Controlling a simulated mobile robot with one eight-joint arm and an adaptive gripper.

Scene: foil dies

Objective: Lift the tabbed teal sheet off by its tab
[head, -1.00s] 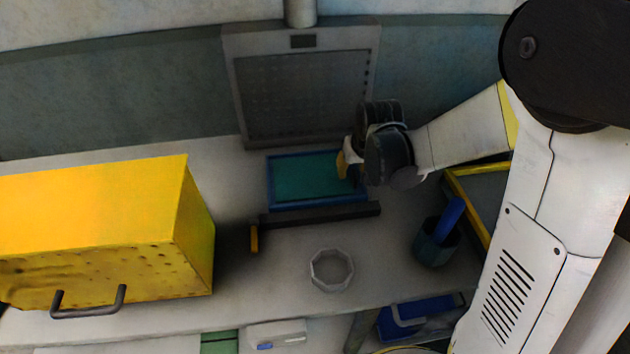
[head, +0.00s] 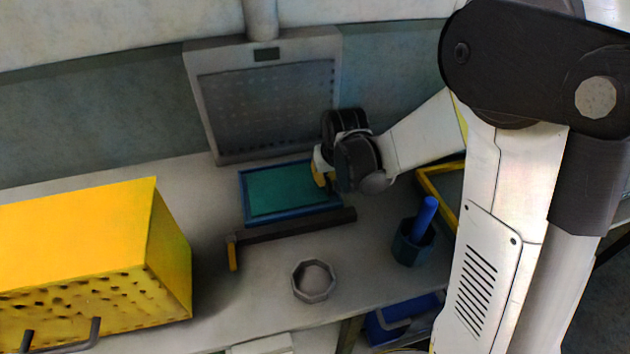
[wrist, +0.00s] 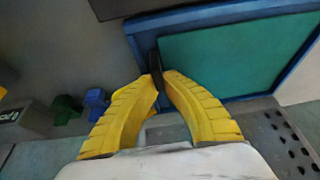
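The teal sheet (head: 290,190) lies flat inside a blue-rimmed tray (head: 243,200) on the bench; it also shows in the wrist view (wrist: 235,55). My gripper (head: 320,178) is at the tray's right end in the head view. In the wrist view its two yellow fingers (wrist: 161,82) curve in close together at the tray's edge. A dark upright tab (wrist: 155,64) stands between the fingertips, and they appear closed on it. Its lower part is hidden by the fingers. The sheet looks level, with no lifted edge visible.
A dark bar with a yellow end (head: 300,226) lies in front of the tray. A grey octagonal ring (head: 313,281), a dark cup with a blue item (head: 412,243) and a large yellow box (head: 90,240) stand nearby. A grey perforated panel (head: 270,100) rises behind.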

